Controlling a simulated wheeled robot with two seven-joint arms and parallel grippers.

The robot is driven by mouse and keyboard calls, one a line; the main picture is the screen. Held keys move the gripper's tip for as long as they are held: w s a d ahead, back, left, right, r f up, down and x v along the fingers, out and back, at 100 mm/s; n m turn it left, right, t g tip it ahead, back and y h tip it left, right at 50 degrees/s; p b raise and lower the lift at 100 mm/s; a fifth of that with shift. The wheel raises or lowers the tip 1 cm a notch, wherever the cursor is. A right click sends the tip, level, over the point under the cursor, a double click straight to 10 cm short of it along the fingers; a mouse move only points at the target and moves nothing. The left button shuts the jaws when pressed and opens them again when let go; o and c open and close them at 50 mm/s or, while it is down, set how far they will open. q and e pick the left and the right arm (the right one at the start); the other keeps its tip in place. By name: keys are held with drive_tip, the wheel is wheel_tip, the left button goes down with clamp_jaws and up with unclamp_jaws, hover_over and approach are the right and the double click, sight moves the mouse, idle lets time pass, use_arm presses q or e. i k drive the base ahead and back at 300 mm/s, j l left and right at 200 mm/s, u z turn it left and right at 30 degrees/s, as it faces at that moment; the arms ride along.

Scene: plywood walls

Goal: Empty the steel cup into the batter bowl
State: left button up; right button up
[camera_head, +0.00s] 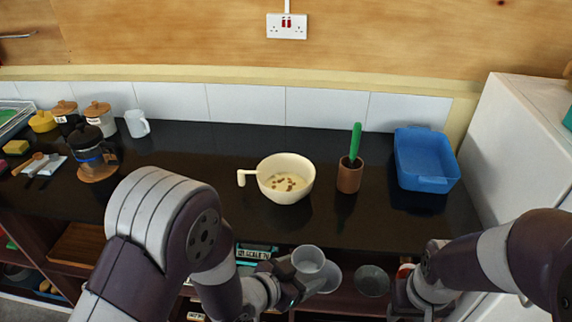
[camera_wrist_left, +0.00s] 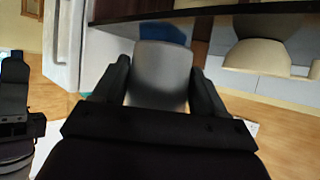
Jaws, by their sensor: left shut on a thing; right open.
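The steel cup (camera_head: 308,260) is in my left gripper (camera_head: 288,278), in front of the counter's front edge. Its mouth shows in the head view; its inside looks plain grey and I cannot make out contents. In the left wrist view the cup (camera_wrist_left: 158,76) sits between both fingers. The cream batter bowl (camera_head: 266,184) stands upright on the counter, beyond the cup and apart from it, handle to the left. Pale batter with several brown bits lies in it. The bowl also shows in the left wrist view (camera_wrist_left: 255,54). My right gripper (camera_head: 408,283) is open, low at the right.
A brown pot (camera_head: 349,178) with a green-handled tool stands right of the bowl, and a blue tray (camera_head: 428,182) farther right.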

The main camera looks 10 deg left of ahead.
sight(284, 178)
drive_tip(key=i, duration=0.95)
